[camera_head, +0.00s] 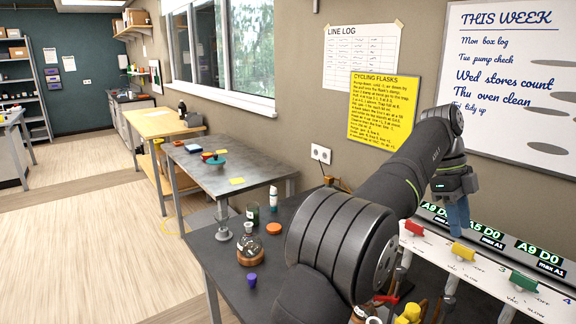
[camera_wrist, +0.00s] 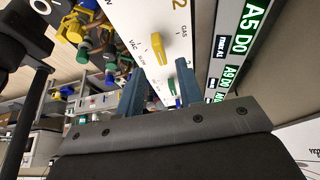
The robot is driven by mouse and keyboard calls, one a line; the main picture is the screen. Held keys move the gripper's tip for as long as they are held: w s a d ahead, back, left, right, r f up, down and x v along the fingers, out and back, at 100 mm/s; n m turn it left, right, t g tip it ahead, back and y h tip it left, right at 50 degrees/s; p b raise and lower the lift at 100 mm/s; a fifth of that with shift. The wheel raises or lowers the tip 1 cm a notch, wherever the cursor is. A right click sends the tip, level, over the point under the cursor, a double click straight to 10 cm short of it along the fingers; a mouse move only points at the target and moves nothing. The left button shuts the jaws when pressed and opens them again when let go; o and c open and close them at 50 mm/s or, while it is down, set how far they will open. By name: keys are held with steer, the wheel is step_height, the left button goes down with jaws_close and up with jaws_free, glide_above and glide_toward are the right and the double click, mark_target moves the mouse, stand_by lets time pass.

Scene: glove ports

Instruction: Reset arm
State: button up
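My gripper (camera_head: 457,215) hangs at the end of my arm over the back of the white valve panel (camera_head: 490,280), in front of the wall. A yellow knob (camera_wrist: 158,48) on the panel lies just beyond the fingertips in the wrist view. In the head view the panel carries a red knob (camera_head: 413,227), a yellow knob (camera_head: 461,250) and a green knob (camera_head: 523,281). My arm hides the panel's left end.
Green-lit displays (camera_head: 540,250) line the panel's back. A flask (camera_head: 250,246), an orange lid (camera_head: 274,229), a purple stopper (camera_head: 252,281) and a white bottle (camera_head: 273,197) stand on the dark bench left of my arm. A yellow notice (camera_head: 383,108) and a whiteboard (camera_head: 515,80) hang behind.

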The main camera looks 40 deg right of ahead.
mark_target(464, 246)
steer(key=x, duration=0.4)
steer(key=shift+s+f, duration=0.2)
steer(key=shift+f, duration=0.15)
steer(key=shift+n, duration=0.3)
